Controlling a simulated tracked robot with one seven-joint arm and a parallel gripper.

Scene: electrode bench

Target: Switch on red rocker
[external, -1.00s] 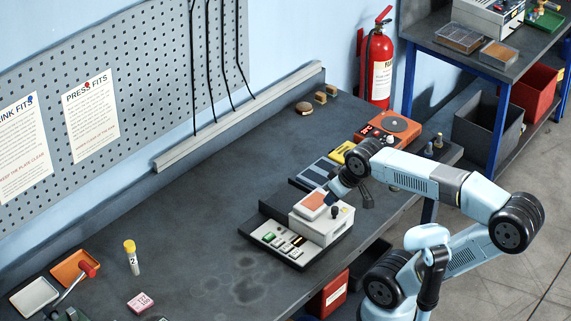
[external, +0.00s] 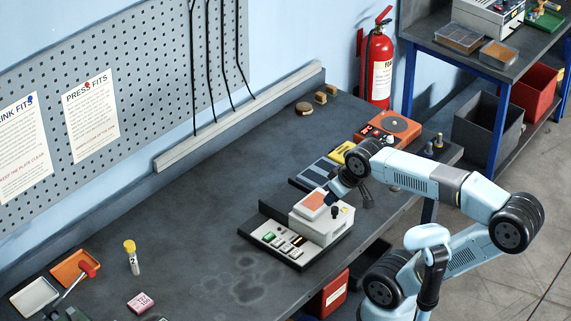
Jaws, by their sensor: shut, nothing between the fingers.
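A white bench unit (external: 322,230) with an orange-red pad (external: 313,201) on top stands near the bench's front edge.
An orange device with a round plate (external: 396,123), a yellow box (external: 341,152) and a grey-blue tray (external: 318,171) lie behind the unit. A vial (external: 131,257), a pink box (external: 141,302) and trays (external: 75,267) are at the left. The middle of the bench is clear.

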